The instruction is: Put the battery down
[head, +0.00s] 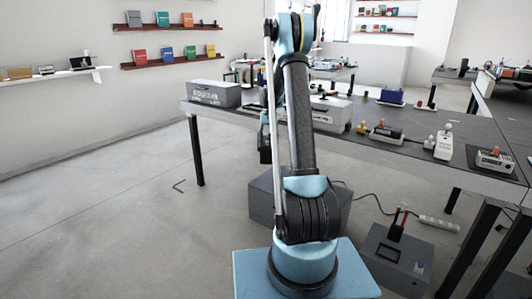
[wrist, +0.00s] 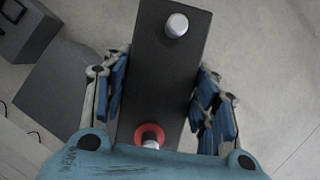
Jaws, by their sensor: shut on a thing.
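The battery (wrist: 165,75) is a dark rectangular block in the wrist view. It has a silver terminal near its far end and another with a red ring near the palm. My gripper (wrist: 163,105) has its blue-padded fingers on both long sides of the battery and is shut on it. In the head view, the battery (head: 265,151) is a small dark shape left of my arm, beside the table's front edge and above the floor. My arm hides most of the gripper there.
A long grey table (head: 385,147) holds a grey case (head: 214,93), another case (head: 330,113) and several small devices. A dark grey box (head: 335,208) and a grey unit with red and black handles (head: 392,255) stand on the floor. The floor at left is clear.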

